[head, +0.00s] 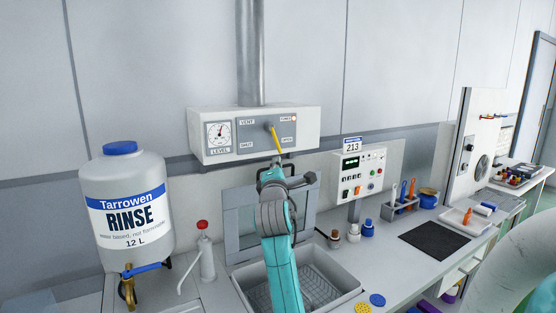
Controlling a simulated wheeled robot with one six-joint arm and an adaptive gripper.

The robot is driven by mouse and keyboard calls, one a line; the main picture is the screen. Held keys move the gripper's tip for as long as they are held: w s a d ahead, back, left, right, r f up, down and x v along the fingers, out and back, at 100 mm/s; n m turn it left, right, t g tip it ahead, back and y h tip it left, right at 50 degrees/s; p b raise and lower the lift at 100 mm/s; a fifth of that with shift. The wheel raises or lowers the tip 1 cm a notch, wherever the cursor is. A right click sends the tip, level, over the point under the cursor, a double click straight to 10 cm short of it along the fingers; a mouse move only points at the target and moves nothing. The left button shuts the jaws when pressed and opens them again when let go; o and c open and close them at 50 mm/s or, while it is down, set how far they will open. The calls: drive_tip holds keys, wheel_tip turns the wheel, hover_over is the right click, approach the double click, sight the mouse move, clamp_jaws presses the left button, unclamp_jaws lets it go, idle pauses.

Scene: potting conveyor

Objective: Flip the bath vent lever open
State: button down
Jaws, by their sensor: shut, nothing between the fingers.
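The vent lever (277,142) is a thin yellow bar on the grey plate of a white wall box (220,119). My gripper (275,166) is shut and empty, just below the lever's lower end in the head view. My teal arm reaches up to it from below. I cannot tell whether the fingertips touch the lever.
A sink basin (342,288) lies below the box. A large rinse bottle (125,212) and a wash bottle (206,253) stand left. A control unit (352,178) stands right, with small bottles and a tool rack (402,204) nearby. A dark mat (433,241) lies further right.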

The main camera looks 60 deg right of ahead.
drive_tip(key=shift+v, duration=2.5)
drive_tip(key=shift+a, duration=0.1)
